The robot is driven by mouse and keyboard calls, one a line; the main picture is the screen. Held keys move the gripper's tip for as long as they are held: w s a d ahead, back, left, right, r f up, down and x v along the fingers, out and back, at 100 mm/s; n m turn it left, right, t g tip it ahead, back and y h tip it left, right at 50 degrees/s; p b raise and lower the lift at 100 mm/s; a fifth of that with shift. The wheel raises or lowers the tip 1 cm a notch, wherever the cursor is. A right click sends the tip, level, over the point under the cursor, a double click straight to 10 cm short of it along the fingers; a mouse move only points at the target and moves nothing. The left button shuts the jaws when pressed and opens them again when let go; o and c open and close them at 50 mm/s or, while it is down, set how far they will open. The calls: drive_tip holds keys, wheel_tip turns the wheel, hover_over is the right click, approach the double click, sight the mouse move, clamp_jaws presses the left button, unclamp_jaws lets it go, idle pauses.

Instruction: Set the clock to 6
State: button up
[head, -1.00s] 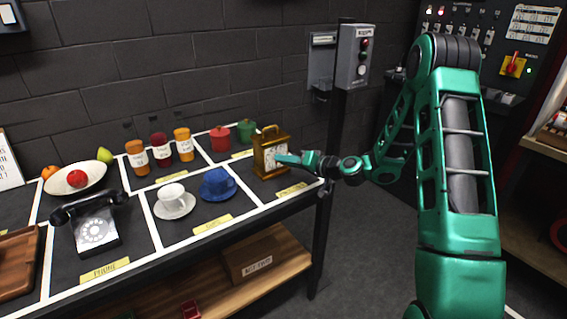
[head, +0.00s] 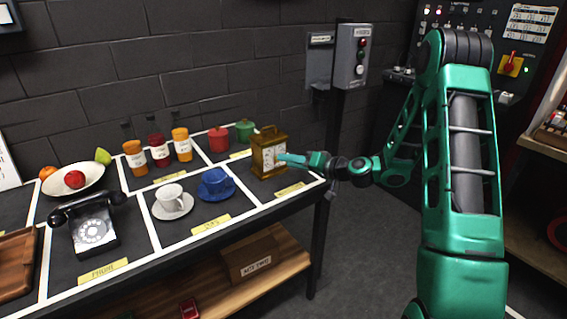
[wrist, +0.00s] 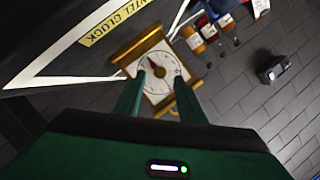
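The clock (head: 262,168) has a golden-brown case, a top handle and a pale round face. It stands at the right end of the display table. In the wrist view the clock face (wrist: 146,87) appears upside down, with a dark hand and a small reddish mark near its middle. The digits are too small to read, so I cannot tell the time. My green gripper (head: 282,158) is in front of the face. In the wrist view my gripper (wrist: 159,80) has its two fingers apart, over the face on either side of its centre. I cannot tell whether they touch it.
The blue cup (head: 216,184) and white cup (head: 172,199) stand left of the clock. Red (head: 218,140) and green (head: 244,131) canisters stand behind it. A grey button box (head: 352,55) is on a post beyond the table. Floor right of the table is clear.

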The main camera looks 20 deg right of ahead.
drive_tip(key=v, duration=0.7)
drive_tip(key=shift+s+d, duration=0.2)
drive_tip(key=shift+s, duration=0.05)
drive_tip(key=shift+a, duration=0.1)
